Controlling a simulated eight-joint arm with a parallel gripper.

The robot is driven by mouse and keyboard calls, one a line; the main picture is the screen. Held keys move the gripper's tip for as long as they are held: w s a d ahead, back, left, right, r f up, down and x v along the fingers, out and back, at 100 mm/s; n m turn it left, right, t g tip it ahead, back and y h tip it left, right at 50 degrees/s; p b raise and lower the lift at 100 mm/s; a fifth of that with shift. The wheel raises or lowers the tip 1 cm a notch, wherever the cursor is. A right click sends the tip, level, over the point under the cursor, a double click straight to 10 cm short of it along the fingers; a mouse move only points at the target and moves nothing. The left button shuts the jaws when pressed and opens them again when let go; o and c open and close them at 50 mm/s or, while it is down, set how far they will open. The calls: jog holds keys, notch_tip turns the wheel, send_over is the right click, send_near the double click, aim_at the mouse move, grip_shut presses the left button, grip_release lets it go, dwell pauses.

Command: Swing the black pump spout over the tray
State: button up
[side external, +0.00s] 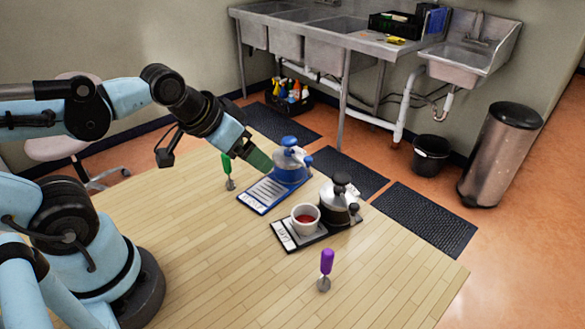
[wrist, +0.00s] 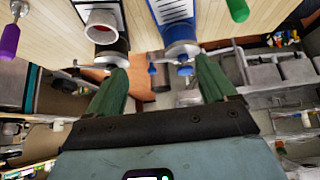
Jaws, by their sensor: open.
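The black pump (side external: 336,202) is a silver-and-black dispenser with a black top, standing at the far end of a black tray (side external: 314,237). Its black spout (side external: 353,209) points to the right in the side view, away from the cup. A white cup (side external: 305,217) with red contents stands on the tray. In the wrist view the black pump (wrist: 112,58) appears near my left finger and the cup (wrist: 101,24) above it. My gripper (side external: 260,161) has green fingers and is empty, close to the blue pump in the side view. The wrist view shows the fingers (wrist: 161,64) apart.
A blue pump (side external: 290,164) stands on a blue tray (side external: 263,195), left of the black one. The table's front is mostly clear. Sinks (side external: 330,40) are beyond.

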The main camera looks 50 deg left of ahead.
jog(key=shift+c, duration=0.4)
jog(key=shift+w, duration=0.1)
jog(key=shift+c, duration=1.2)
jog(key=w+d+r+m+g, duration=0.1)
jog(key=w+d+r+m, duration=0.1)
jog(key=w+d+r+m+g, duration=0.1)
jog(key=w+d+r+m, duration=0.1)
jog(key=d, duration=0.1)
jog(key=w+d+r+m+g, duration=0.1)
jog(key=d+r+m, duration=0.1)
jog(key=d, duration=0.1)
jog(key=shift+w+d+g+h, duration=0.1)
jog(key=shift+w+g+h, duration=0.2)
jog(key=shift+w+h, duration=0.1)
jog(key=c, duration=0.4)
jog(key=m+g, duration=0.4)
jog(key=m, duration=0.2)
send_near(354, 205)
jog(key=shift+y, duration=0.4)
jog(key=f, duration=0.8)
jog(key=shift+s+d, duration=0.1)
jog(key=shift+d, duration=0.25)
grip_shut()
